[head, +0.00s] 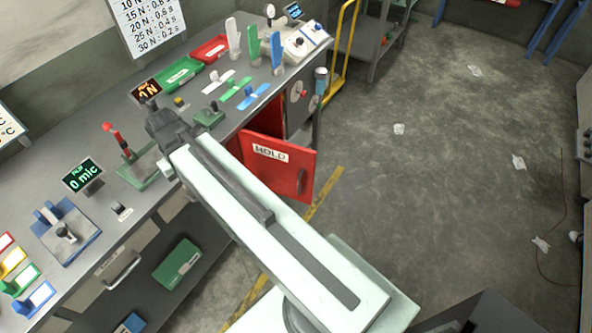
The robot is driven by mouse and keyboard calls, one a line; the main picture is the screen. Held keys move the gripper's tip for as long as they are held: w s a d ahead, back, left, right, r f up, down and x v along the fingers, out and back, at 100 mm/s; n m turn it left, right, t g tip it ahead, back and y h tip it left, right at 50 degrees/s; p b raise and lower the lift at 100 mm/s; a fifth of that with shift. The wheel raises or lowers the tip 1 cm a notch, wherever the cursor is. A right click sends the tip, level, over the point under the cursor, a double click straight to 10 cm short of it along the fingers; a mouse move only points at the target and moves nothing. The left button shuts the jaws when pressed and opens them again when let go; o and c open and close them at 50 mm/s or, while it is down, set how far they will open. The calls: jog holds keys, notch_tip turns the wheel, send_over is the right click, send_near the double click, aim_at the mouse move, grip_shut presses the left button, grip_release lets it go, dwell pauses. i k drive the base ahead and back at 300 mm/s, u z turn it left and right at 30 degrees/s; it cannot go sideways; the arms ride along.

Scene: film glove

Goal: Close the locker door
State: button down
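The locker door (292,172) is a red panel with a white "HOLD" label and a dark handle near its right edge. It stands open, swung out from the bench front over the floor. My gripper (160,122) is dark and small in this view. It is over the bench top, to the left of the door and apart from it. I cannot tell if its fingers are open or shut.
The grey bench (60,150) carries displays, a red-handled lever press (121,145), coloured gloves and a green tray (178,74). A yellow trolley frame (344,50) stands behind the locker. The concrete floor (440,180) to the right is mostly clear, with several scraps.

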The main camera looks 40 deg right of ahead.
aim_at(287, 169)
jog(key=z, duration=1.65)
jog(key=k, duration=1.45)
jog(key=u, duration=1.3)
jog(key=i, duration=1)
jog(key=z, duration=0.1)
